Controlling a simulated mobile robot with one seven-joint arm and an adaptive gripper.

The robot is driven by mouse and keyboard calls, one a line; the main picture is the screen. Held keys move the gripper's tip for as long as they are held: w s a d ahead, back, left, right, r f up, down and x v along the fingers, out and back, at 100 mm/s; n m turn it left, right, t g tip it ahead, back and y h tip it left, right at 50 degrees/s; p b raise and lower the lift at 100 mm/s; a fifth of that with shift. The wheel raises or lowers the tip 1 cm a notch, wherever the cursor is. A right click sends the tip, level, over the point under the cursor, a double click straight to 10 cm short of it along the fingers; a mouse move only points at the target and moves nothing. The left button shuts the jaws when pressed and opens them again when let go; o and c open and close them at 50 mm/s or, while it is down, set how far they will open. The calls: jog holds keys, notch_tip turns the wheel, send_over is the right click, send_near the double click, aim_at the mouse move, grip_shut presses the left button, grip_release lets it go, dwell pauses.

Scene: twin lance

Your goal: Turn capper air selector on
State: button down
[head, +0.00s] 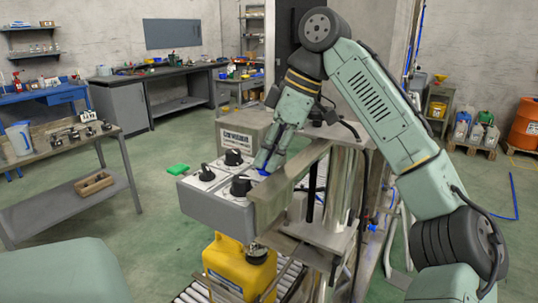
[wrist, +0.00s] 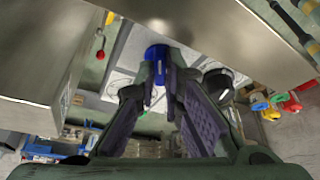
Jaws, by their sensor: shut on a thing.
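The grey control box (head: 215,208) has a pale top panel with black knobs, at the left of the capper machine. One black knob (head: 233,157) is at the back, one (head: 207,173) at the left and one (head: 241,186) at the front. My gripper (head: 266,165) reaches down to the panel's right side. In the wrist view my gripper (wrist: 162,78) is shut on a blue knob (wrist: 157,53). A bit of blue shows under the fingertips in the head view. The fingers hide most of this knob, and I cannot tell its setting. I cannot read any panel labels.
A metal beam (head: 290,187) of the machine runs close beside my gripper. A yellow container (head: 240,268) stands on rollers below the box. A table with parts (head: 42,150) stands at the left. The green floor between is mostly clear.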

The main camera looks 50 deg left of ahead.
jog(key=shift+n, duration=0.3)
jog(key=c, duration=1.7)
grip_release()
jog(key=shift+r, duration=0.1)
jog(key=v, duration=0.7)
jog(key=shift+r, duration=0.2)
jog(key=shift+w, duration=0.1)
